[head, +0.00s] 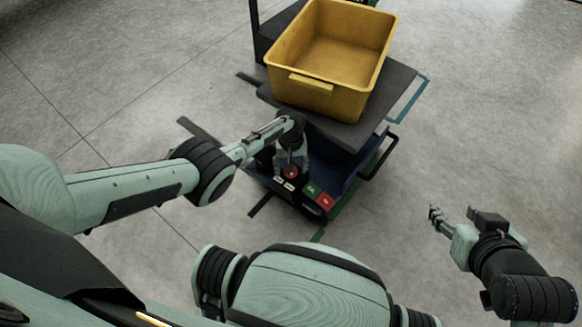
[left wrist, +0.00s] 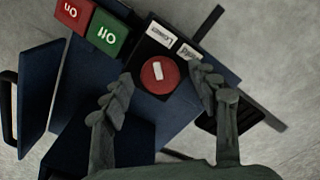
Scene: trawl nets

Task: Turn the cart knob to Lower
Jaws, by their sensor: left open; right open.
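The cart knob (left wrist: 159,76) is a round red disc with a short white mark, on the dark control panel of the cart. In the left wrist view the mark stands nearly upright. A white label reading Lower (left wrist: 161,34) lies above the knob; a second label (left wrist: 188,56), hard to read, is beside it. In the head view the knob (head: 291,172) shows under my left gripper (head: 292,158). My left gripper is open, its fingers either side of the knob; I cannot tell if they touch it. My right gripper (head: 453,214) is open and empty, right of the cart.
A yellow bin (head: 320,85) stands on the cart's grey platform (head: 350,132). The concrete floor around the cart is clear.

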